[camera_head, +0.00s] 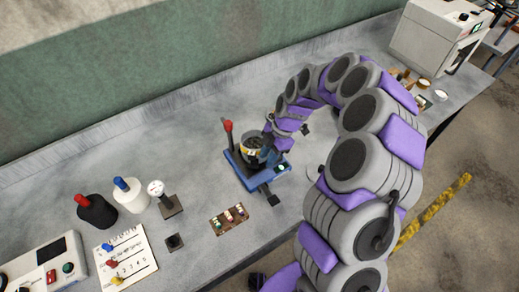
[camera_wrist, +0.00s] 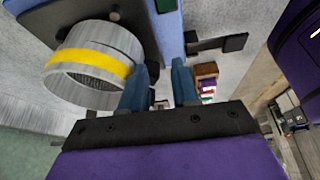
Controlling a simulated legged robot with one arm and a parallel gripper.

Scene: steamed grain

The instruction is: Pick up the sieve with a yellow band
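The sieve with a yellow band (camera_wrist: 93,62) is a silver metal ring with a mesh face, at the upper left of the wrist view. It sits at a dark round-cornered plate on a blue device (camera_wrist: 169,30). In the head view the sieve (camera_head: 249,151) is on the blue device (camera_head: 240,174), partly hidden by my gripper (camera_head: 268,150). In the wrist view my gripper (camera_wrist: 160,70) has two dark blue fingers apart with nothing between them. The sieve is to the left of the left finger, which overlaps its edge; I cannot tell if they touch.
The device has a red-topped lever (camera_head: 228,128). A small rack of coloured pieces (camera_head: 230,219) lies in front. Black (camera_head: 97,211) and white (camera_head: 130,195) bottles, a gauge (camera_head: 157,190) and a card (camera_head: 126,257) stand left. A white machine (camera_head: 437,40) is far right. The back left bench is clear.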

